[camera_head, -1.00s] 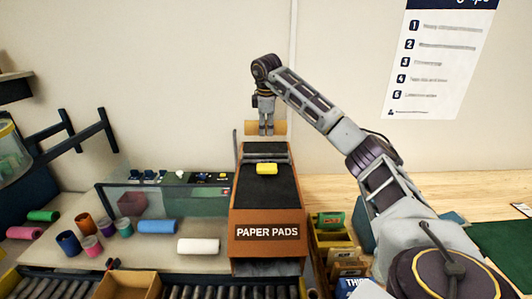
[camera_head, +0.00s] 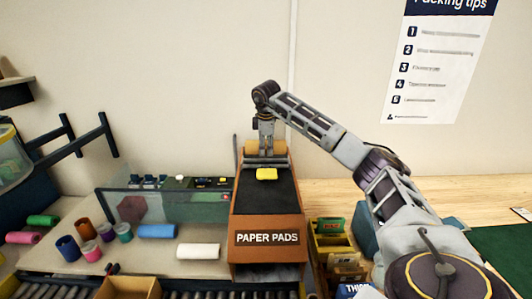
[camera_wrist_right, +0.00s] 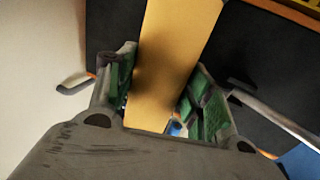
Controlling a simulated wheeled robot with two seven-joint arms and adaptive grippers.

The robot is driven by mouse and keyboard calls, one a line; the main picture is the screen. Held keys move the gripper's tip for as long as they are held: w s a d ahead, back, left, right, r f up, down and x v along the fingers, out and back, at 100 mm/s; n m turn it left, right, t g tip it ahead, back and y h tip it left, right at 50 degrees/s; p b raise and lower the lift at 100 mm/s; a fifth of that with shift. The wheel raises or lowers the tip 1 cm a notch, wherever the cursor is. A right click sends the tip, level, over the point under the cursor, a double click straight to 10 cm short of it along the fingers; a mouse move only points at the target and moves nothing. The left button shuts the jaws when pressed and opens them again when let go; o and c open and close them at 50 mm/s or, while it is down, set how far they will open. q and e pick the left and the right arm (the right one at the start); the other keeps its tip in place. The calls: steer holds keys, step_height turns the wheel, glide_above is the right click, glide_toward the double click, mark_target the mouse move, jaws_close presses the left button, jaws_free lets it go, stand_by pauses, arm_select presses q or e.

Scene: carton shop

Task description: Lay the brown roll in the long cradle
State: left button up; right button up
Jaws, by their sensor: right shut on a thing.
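The brown roll (camera_head: 252,147) is a tan cylinder lying crosswise, level, at the back top end of the paper pads unit (camera_head: 266,239). My right gripper (camera_head: 266,150) points down and is shut on the middle of the roll. In the right wrist view the roll (camera_wrist_right: 170,60) runs between the two green-padded fingers (camera_wrist_right: 158,105). A dark grey cross fitting (camera_head: 280,161), possibly the long cradle, spans the unit's top just below the roll. I cannot tell whether the roll touches it. My left gripper is out of view.
A yellow block (camera_head: 266,174) lies on the unit's dark slope. An open carton (camera_head: 128,288) sits in front. Bins (camera_head: 333,246) stand at right.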

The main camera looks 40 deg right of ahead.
mark_target(266, 152)
steer(key=shift+f, duration=1.55)
steer(key=shift+f, duration=0.65)
steer(key=o, duration=1.2)
steer(key=shift+c, duration=0.2)
steer(key=shift+r, duration=0.15)
steer(key=shift+r+p, duration=0.3)
steer(key=shift+r, duration=0.4)
steer(key=b+v, duration=0.1)
steer(key=v, duration=1)
steer(key=shift+r, duration=0.25)
